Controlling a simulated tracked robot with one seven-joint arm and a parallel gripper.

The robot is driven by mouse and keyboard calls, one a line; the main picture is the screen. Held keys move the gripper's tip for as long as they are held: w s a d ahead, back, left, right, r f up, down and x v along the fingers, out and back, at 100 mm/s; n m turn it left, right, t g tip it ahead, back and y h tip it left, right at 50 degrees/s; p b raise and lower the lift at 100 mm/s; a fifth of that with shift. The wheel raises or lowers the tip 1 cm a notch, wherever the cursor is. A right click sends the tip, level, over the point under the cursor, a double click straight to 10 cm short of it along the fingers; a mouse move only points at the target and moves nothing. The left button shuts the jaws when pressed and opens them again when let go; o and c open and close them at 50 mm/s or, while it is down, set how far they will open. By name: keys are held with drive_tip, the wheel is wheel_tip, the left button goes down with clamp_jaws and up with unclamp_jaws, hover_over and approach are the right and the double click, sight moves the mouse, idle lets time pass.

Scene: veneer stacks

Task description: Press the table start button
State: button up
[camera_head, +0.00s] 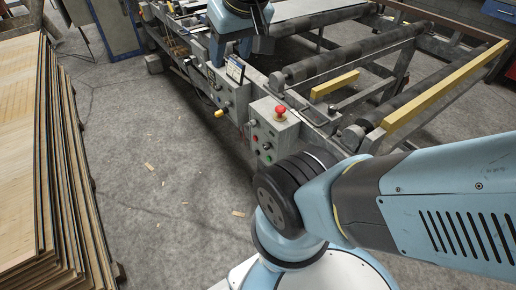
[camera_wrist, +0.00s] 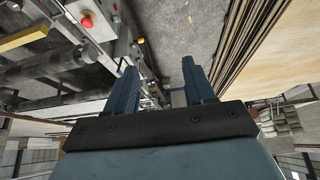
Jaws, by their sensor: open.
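A grey control box (camera_head: 272,128) stands on the near side of the roller table. A red mushroom button (camera_head: 280,111) is on its top. A green button (camera_head: 267,146) and other small buttons are on its front face; I cannot read their labels. In the wrist view the red mushroom button (camera_wrist: 87,21) shows at the upper left, outside my fingers. My gripper (camera_head: 240,48) is at the top of the head view, beyond the box and apart from it. In the wrist view my gripper (camera_wrist: 160,75) has its two fingers spread, with nothing between them.
A second grey panel (camera_head: 230,90) with a yellow knob (camera_head: 219,113) stands left of the box. The roller table (camera_head: 350,65) with yellow rails fills the upper right. Veneer stacks (camera_head: 30,150) stand at the left. The concrete floor (camera_head: 165,170) between is open, with small wood scraps.

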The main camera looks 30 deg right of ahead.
clamp_jaws()
idle(1.4)
